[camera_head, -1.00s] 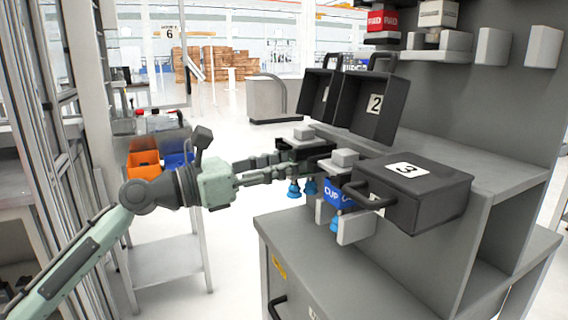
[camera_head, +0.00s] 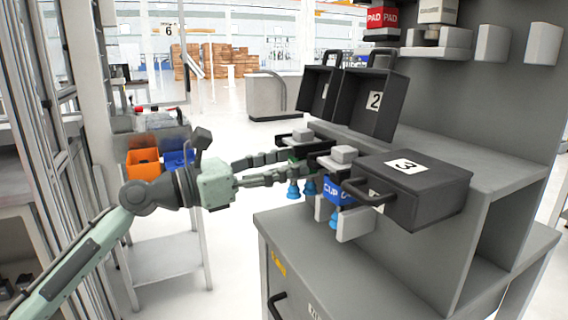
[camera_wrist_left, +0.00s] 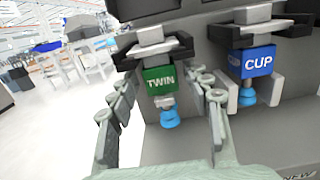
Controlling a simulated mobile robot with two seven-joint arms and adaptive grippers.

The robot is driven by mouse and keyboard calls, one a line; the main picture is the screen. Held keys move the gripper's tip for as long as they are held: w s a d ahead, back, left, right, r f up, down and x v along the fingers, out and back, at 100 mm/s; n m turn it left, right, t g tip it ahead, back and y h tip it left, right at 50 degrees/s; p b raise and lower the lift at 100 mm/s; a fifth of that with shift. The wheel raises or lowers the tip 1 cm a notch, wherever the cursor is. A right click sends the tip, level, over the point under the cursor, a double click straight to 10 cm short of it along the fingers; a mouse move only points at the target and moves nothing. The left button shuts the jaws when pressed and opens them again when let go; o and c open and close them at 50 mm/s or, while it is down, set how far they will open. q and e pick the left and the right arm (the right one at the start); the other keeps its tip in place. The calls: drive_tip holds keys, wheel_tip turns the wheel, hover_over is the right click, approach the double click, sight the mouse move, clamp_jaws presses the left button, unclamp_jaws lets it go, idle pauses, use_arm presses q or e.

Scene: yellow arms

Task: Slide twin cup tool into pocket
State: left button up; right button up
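The twin cup tool has a green block lettered TWIN (camera_wrist_left: 159,80), with a blue suction cup (camera_wrist_left: 169,118) below and a grey cap above. It hangs upright at a dark forked pocket (camera_wrist_left: 126,59) in the left wrist view. In the head view, its green block is mostly hidden behind fingers. My left gripper (camera_head: 298,163) is open. Its fingers stand apart on either side of the tool, with visible gaps beside the green block in the left wrist view. How fully the tool sits in the pocket cannot be told. My right gripper is out of view.
A blue CUP tool (camera_wrist_left: 258,62) hangs in the neighbouring holder to the right. A black lidded box marked 3 (camera_head: 425,190) and an open box marked 2 (camera_head: 371,105) are close by. A grey bench (camera_head: 340,268) lies below. The floor left of it is open.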

use_arm(q)
drive_tip(key=shift+o, duration=0.3)
drive_tip(key=shift+f, duration=0.15)
drive_tip(key=r+v, duration=0.1)
drive_tip(key=v, duration=1.1)
drive_tip(key=shift+f, duration=0.35)
